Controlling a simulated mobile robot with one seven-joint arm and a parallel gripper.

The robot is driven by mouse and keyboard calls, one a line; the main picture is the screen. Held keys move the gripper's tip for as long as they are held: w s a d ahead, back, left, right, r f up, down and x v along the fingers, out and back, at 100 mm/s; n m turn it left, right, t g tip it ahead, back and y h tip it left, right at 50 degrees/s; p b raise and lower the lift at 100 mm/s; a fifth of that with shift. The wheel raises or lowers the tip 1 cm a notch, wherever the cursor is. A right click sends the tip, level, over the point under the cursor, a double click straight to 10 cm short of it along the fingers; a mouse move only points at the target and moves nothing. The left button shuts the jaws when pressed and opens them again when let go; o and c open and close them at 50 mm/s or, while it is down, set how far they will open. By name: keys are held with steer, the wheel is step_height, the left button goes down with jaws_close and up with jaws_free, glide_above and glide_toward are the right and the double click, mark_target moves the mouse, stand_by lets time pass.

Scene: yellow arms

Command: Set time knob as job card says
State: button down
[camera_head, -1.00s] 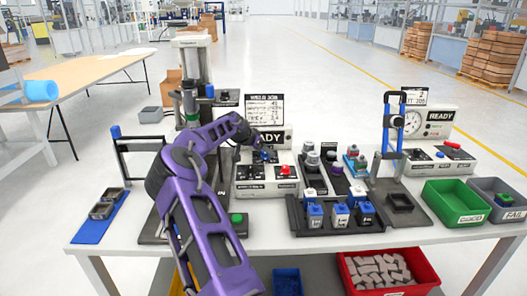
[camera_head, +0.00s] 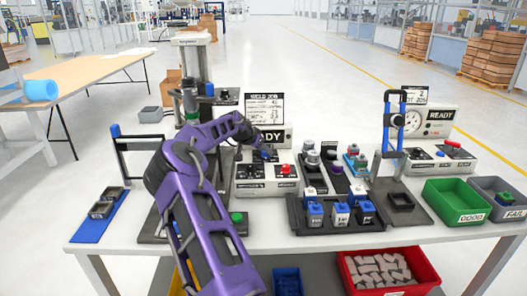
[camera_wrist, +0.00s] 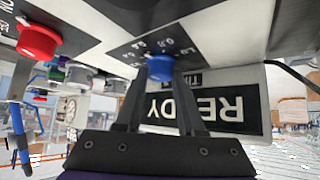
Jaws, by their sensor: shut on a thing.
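The weld control box (camera_head: 265,192) stands at the middle of the bench, with a READY display (camera_head: 272,138). In the wrist view, which is upside down, a blue knob (camera_wrist: 160,67) sits on a black plate with white scale marks and a partly hidden label. My gripper (camera_wrist: 160,82) is shut on this blue knob, one finger at each side. In the head view my gripper (camera_head: 260,149) reaches the box from the left and mostly hides the knob. The weld job card (camera_head: 264,107) stands behind the box; its lines are too small to read surely.
A red knob (camera_head: 284,169) is close by on the same box and also shows in the wrist view (camera_wrist: 38,42). A black tray (camera_head: 330,225) with several blue and white parts stands to the right. A press column (camera_head: 194,75) stands at the left behind my arm.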

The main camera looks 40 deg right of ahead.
steer(key=n+t+b, duration=0.1)
steer(key=b, duration=0.1)
steer(key=n+t+y+b, duration=0.1)
steer(key=n+b, duration=0.1)
steer(key=n+t+b, duration=0.1)
steer(key=shift+s+d+f+n+y+b, duration=0.2)
steer(key=shift+s+n+y+b, duration=0.1)
steer(key=shift+n+b, duration=0.1)
steer(key=shift+r+n+t+y+b, duration=0.15)
steer(key=shift+n+t+y+b, duration=0.35)
steer(key=shift+n+t+b, duration=0.55)
steer(key=shift+n, duration=0.35)
steer(key=c, duration=0.5)
jaws_free()
steer(key=shift+r, duration=0.1)
steer(key=p+v, duration=0.1)
steer(key=v, duration=1.6)
steer(key=shift+r, duration=0.25)
